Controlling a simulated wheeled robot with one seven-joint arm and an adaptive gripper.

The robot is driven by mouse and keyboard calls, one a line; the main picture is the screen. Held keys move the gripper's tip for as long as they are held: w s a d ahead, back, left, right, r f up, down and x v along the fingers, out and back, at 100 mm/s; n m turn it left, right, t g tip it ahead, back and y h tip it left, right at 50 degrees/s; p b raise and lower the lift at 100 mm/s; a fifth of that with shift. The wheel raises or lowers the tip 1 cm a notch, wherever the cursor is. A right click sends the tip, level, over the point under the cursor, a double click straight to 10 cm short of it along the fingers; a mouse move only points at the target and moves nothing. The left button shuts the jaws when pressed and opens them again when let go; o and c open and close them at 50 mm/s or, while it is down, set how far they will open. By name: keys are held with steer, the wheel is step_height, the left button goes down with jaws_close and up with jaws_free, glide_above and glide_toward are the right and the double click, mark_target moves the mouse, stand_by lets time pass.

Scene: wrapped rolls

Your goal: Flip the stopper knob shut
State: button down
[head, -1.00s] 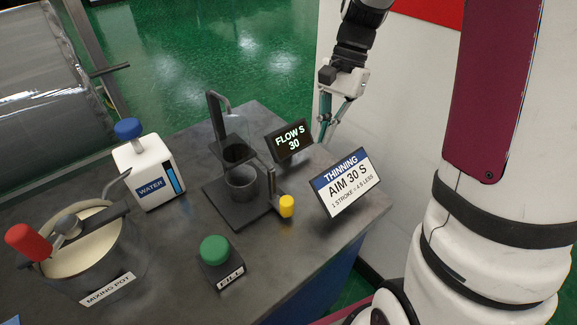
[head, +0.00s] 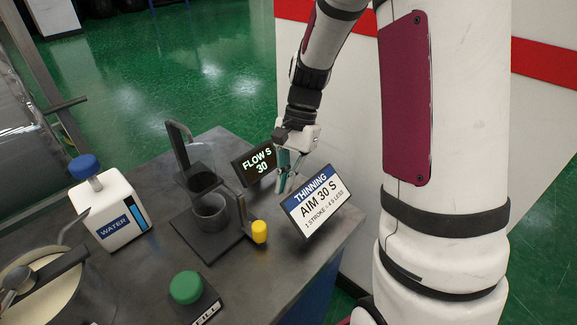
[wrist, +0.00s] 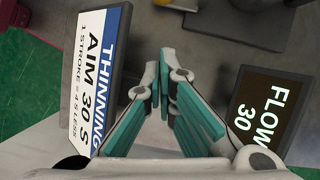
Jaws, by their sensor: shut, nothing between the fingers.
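The stopper knob appears to be the yellow knob (head: 259,231), low at the right side of the dark cup stand (head: 192,232) in the head view. Only a yellow edge (wrist: 163,2) shows at the top of the wrist view. My gripper (head: 284,190) is between the black FLOW S 30 display (head: 254,163) and the white-and-blue THINNING sign (head: 314,200). It is behind and to the right of the knob, apart from it. Its teal-padded fingers (wrist: 160,68) are shut and empty. The sign partly hides the gripper in the head view.
A clear cup over a grey cup (head: 210,211) is on the stand. The green FILL button (head: 186,287), the water bottle (head: 113,213) and the mixing pot (head: 78,299) are to the left. The sign and display flank my fingers closely. The table's right edge is near.

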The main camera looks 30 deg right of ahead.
mark_target(257, 222)
steer(key=x, duration=0.3)
steer(key=shift+a+f, duration=0.1)
steer(key=shift+f, duration=0.15)
steer(key=shift+s+a+r, duration=0.1)
steer(key=shift+s+a, duration=0.25)
steer(key=shift+a, duration=0.2)
steer(key=shift+s+a+r, duration=0.1)
steer(key=shift+s+a, duration=0.25)
steer(key=shift+a, duration=0.2)
steer(key=shift+s+a+f, duration=0.1)
steer(key=shift+s+a, duration=0.25)
steer(key=shift+a, duration=0.25)
steer(key=a, duration=0.2)
steer(key=s+a+p, duration=0.1)
steer(key=a, duration=0.1)
steer(key=shift+s+a, duration=0.2)
steer(key=shift+a, duration=0.05)
steer(key=shift+d, duration=0.1)
